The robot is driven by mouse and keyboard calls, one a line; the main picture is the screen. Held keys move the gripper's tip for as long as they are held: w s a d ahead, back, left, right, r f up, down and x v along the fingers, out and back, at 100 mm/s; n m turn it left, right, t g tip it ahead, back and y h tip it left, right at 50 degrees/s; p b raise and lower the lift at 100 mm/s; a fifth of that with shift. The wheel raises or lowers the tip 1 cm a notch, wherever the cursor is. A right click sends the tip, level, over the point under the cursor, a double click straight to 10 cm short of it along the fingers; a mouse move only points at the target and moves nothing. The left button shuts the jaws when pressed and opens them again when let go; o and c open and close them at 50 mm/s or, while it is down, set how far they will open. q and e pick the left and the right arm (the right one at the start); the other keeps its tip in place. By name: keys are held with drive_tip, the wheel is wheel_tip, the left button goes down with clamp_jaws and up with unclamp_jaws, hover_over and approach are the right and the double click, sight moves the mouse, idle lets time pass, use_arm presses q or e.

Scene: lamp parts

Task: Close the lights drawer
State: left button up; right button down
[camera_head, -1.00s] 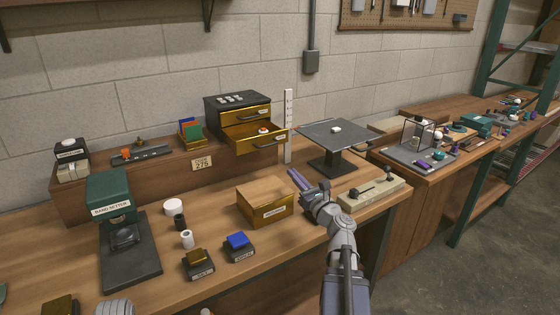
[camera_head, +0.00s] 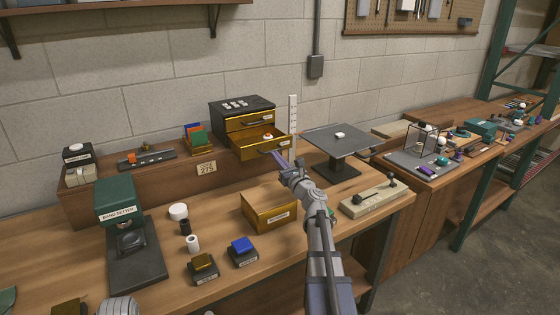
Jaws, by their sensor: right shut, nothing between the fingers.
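A small black-topped cabinet (camera_head: 240,106) with gold drawers stands on the raised wooden shelf at the back of the bench. Its upper drawer (camera_head: 249,122) is shut. Its lower drawer (camera_head: 241,152) is pulled out, with a small white and orange item (camera_head: 268,136) in it. The labels on the drawers are too small to read. My right gripper (camera_head: 276,156) is shut and empty, with its fingertips just below and in front of the open drawer's front handle. I cannot tell whether they touch it. My left gripper is out of view.
A white ruler-like post (camera_head: 292,125) stands right of the cabinet. A black square-topped stand (camera_head: 338,140) is right of my gripper. Colored cards (camera_head: 197,134) stand left of the cabinet.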

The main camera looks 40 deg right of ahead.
sight(260, 143)
drive_tip(key=w, duration=0.8)
drive_tip(key=w+d, duration=0.1)
drive_tip(key=w, duration=0.4)
drive_tip(key=shift+d, duration=0.1)
drive_tip(key=shift+w, duration=0.3)
drive_tip(key=shift+s, duration=0.35)
drive_tip(key=s+f+b, duration=0.1)
drive_tip(key=s, duration=0.3)
drive_tip(key=s+a, duration=0.1)
drive_tip(key=s, duration=0.4)
drive_tip(key=s+f+b, duration=0.1)
drive_tip(key=s, duration=0.3)
drive_tip(key=shift+s+a+f+b, duration=0.25)
drive_tip(key=shift+s+f+b, duration=0.05)
